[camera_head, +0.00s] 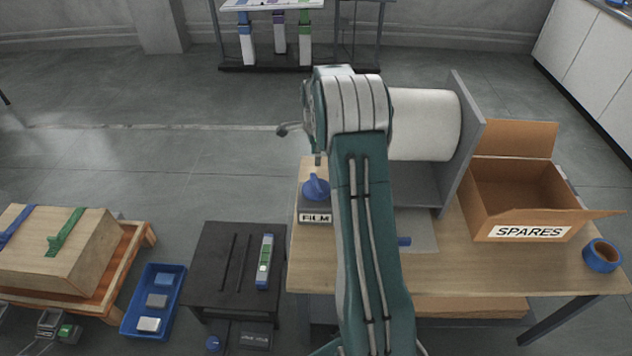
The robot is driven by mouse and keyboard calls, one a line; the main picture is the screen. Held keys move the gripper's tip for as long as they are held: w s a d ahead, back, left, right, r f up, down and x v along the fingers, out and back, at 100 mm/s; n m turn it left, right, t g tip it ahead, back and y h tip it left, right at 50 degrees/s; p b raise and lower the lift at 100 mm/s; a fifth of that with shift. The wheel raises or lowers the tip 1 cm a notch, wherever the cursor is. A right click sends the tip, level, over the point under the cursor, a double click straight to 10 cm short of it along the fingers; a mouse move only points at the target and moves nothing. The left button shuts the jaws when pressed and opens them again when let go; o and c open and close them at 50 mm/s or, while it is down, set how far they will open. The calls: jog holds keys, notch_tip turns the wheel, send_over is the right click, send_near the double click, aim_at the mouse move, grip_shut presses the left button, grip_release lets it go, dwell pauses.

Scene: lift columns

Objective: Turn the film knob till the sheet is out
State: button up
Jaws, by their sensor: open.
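The film knob (316,186) is blue and sits on top of a small grey box (315,217) labelled FILM, at the table's left edge. A large white roll (425,125) is mounted against a grey upright panel (462,135), partly behind my arm. A flat grey sheet-like area (416,228) lies on the table below the roll; my arm hides its left part, and I cannot tell whether it is film. My gripper (300,144) is partly hidden by my wrist, open, above the knob and apart from it. I see nothing in it.
An open cardboard box (530,232) labelled SPARES and a roll of blue tape (602,255) are on the wooden table (460,278). A blue tray (150,325) and a wooden crate (70,250) stand left.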

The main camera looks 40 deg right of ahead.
aim_at(316, 181)
jog(key=n, duration=0.6)
jog(key=f+n, duration=0.1)
jog(key=n, duration=1.2)
jog(key=shift+s+f+n, duration=0.1)
jog(key=shift+f+n, duration=0.15)
jog(key=shift+n, duration=0.05)
notch_tip(316, 181, down, 10)
jog(key=shift+r, duration=0.1)
grip_shut()
